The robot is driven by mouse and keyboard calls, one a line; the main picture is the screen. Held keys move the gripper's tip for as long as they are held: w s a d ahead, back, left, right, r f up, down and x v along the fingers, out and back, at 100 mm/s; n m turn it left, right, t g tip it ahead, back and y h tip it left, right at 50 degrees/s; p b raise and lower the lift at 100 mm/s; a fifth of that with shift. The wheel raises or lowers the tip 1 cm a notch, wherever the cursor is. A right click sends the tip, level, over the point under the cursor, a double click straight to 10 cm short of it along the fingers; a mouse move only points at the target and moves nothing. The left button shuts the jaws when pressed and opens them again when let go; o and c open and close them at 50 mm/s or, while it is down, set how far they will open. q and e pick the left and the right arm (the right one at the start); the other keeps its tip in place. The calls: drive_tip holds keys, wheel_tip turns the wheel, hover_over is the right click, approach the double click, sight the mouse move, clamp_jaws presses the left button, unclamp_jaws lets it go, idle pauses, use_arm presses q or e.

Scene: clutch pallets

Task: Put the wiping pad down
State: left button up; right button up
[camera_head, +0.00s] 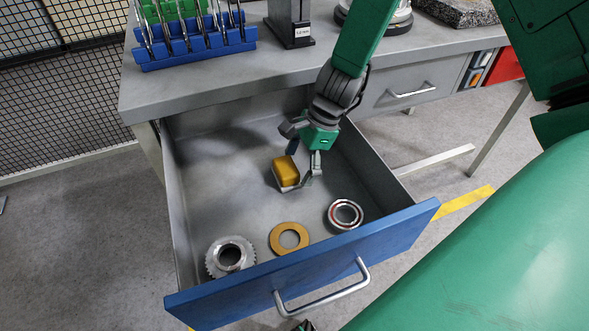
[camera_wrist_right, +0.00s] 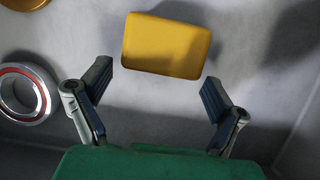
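The wiping pad (camera_head: 286,171) is a yellow block in the open drawer, towards its right side. It also shows in the right wrist view (camera_wrist_right: 166,45), just beyond my fingertips. My right gripper (camera_head: 303,165) reaches down into the drawer beside the pad. Its two fingers are spread wide in the right wrist view (camera_wrist_right: 156,85), with a gap to the pad, so it is open and empty. A small dark piece at the bottom edge of the head view, below the drawer handle, may be my left gripper; its fingers cannot be made out.
The drawer (camera_head: 190,190) also holds a toothed gear (camera_head: 217,262), a brass ring (camera_head: 275,240) and a bearing (camera_head: 333,220) near its blue front (camera_head: 400,228). Drawer walls surround my right gripper. A blue tool rack (camera_head: 160,60) stands on the workbench (camera_head: 200,90). The drawer's back left floor is clear.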

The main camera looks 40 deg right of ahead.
drive_tip(key=w+p+v, duration=0.1)
drive_tip(key=p+v, duration=0.2)
drive_tip(key=v, duration=0.7)
drive_tip(key=shift+s+r, duration=0.45)
drive_tip(key=shift+s, duration=0.05)
